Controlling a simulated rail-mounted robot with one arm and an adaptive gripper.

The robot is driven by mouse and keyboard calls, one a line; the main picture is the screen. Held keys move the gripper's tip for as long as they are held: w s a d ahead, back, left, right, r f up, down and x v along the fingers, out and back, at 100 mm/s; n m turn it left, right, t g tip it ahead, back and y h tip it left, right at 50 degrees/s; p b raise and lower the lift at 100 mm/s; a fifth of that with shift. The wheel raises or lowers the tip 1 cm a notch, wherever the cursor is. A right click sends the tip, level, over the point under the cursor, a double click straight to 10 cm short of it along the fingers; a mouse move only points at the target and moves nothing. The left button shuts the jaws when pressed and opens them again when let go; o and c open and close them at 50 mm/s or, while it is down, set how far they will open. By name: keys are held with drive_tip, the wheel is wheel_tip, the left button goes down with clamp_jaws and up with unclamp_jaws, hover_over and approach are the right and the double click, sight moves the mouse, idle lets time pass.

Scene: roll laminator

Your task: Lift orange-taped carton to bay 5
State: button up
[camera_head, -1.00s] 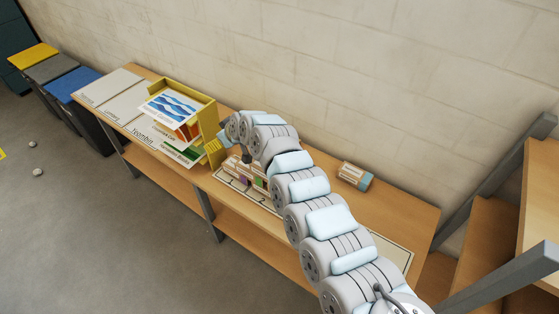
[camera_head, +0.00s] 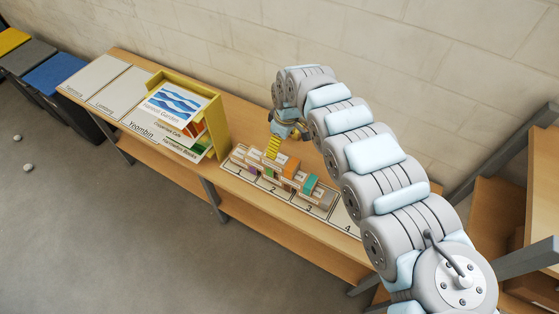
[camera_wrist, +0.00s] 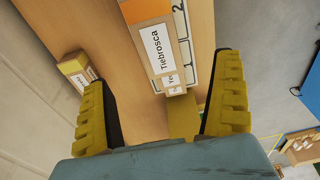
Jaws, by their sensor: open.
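The orange-taped carton (camera_head: 290,168) stands in the row of small cartons on the numbered strip (camera_head: 317,211), between a green-marked and a teal-marked carton. My gripper (camera_head: 275,146) is open and empty, above and behind the row. In the wrist view its yellow fingers (camera_wrist: 163,72) are spread wide. Bays 1 to 4 show in the head view; bay 5 is not visible, with my arm covering that side.
A yellow rack (camera_head: 211,118) with printed sheets stands left of the cartons. Flat labelled panels (camera_head: 96,74) lie farther left on the bench. In the wrist view, a yellow-ended carton (camera_wrist: 75,72) sits beside the left finger. The wall runs behind the bench.

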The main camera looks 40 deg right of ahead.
sight(280, 159)
drive_tip(key=f, duration=0.4)
drive_tip(key=w+f, duration=0.1)
drive_tip(key=f, duration=0.2)
drive_tip(key=shift+a, duration=0.15)
drive_tip(key=shift+s+f, duration=0.1)
drive_tip(key=shift+f, duration=2.25)
drive_tip(key=shift+d+f+b, duration=0.2)
drive_tip(key=shift+f+b, duration=0.1)
drive_tip(key=shift+f, duration=0.15)
drive_tip(key=c, duration=1.4)
